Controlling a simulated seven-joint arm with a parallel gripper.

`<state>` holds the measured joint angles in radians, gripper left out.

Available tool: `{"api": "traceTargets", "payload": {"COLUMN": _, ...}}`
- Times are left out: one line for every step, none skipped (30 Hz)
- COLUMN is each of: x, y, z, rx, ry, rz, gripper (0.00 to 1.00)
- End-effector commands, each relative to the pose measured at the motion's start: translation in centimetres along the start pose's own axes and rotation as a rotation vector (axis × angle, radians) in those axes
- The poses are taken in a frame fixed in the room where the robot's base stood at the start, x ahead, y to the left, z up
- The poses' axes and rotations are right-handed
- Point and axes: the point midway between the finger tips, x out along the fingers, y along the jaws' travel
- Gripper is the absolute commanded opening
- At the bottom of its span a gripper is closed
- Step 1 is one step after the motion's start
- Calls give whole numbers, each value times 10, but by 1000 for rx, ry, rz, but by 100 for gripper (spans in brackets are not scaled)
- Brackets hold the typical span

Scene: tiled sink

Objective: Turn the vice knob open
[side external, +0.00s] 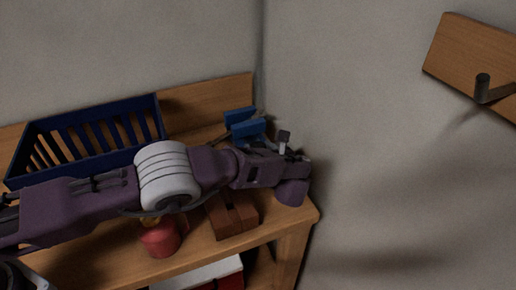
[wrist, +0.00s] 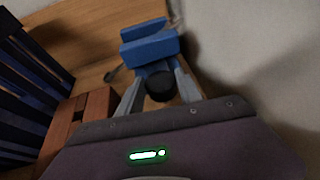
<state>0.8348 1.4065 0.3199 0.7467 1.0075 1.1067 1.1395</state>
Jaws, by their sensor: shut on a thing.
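The blue vice (side external: 246,127) stands on the wooden bench near the wall corner. Its blue jaws (wrist: 150,45) fill the upper middle of the wrist view, with a gap between the two plates. The round black vice knob (wrist: 160,90) faces my wrist camera, just in front of the jaws. My gripper (wrist: 160,78) has one grey finger on each side of the knob and is shut on it. In the side view my arm reaches across the bench from the left; its wrist hides the knob and the fingertips.
A dark blue slatted basket (side external: 85,137) stands left of the vice. Brown blocks (side external: 232,216) and a red container (side external: 160,240) sit near the bench's front edge, close to my arm. The wall is close on the right, with a hook board (side external: 460,55) higher up.

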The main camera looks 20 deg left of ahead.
Motion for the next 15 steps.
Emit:
{"api": "traceTargets", "payload": {"x": 2, "y": -3, "z": 3, "rx": -16, "ry": -8, "rz": 20, "gripper": 2}}
{"api": "traceTargets", "payload": {"x": 2, "y": -3, "z": 3, "rx": -22, "ry": -9, "rz": 36, "gripper": 2}}
{"api": "traceTargets", "payload": {"x": 2, "y": -3, "z": 4, "rx": -30, "ry": -9, "rz": 54, "gripper": 2}}
{"api": "traceTargets", "payload": {"x": 2, "y": -3, "z": 3, "rx": -32, "ry": -9, "rz": 66, "gripper": 2}}
{"api": "traceTargets", "payload": {"x": 2, "y": -3, "z": 4, "rx": -38, "ry": -8, "rz": 76, "gripper": 2}}
{"api": "traceTargets", "payload": {"x": 2, "y": -3, "z": 3, "rx": -40, "ry": -7, "rz": 88, "gripper": 2}}
{"api": "traceTargets", "payload": {"x": 1, "y": -3, "z": 3, "rx": -43, "ry": -5, "rz": 94, "gripper": 2}}
{"api": "traceTargets", "payload": {"x": 1, "y": -3, "z": 3, "rx": -46, "ry": -3, "rz": 100, "gripper": 2}}
{"api": "traceTargets", "payload": {"x": 0, "y": -3, "z": 2, "rx": -46, "ry": 0, "rz": 105, "gripper": 2}}
{"api": "traceTargets", "payload": {"x": 0, "y": -3, "z": 2, "rx": -47, "ry": 0, "rz": 107, "gripper": 2}}
{"api": "traceTargets", "payload": {"x": 0, "y": -3, "z": 2, "rx": -46, "ry": 0, "rz": 107, "gripper": 2}}
{"api": "traceTargets", "payload": {"x": 0, "y": -3, "z": 2, "rx": -46, "ry": 0, "rz": 106, "gripper": 2}}
{"api": "traceTargets", "payload": {"x": 0, "y": -3, "z": 2, "rx": -46, "ry": 0, "rz": 106, "gripper": 2}}
{"api": "traceTargets", "payload": {"x": 0, "y": -3, "z": 2, "rx": -47, "ry": 0, "rz": 105, "gripper": 2}}
{"api": "traceTargets", "payload": {"x": 0, "y": -3, "z": 2, "rx": -47, "ry": 0, "rz": 105, "gripper": 2}}
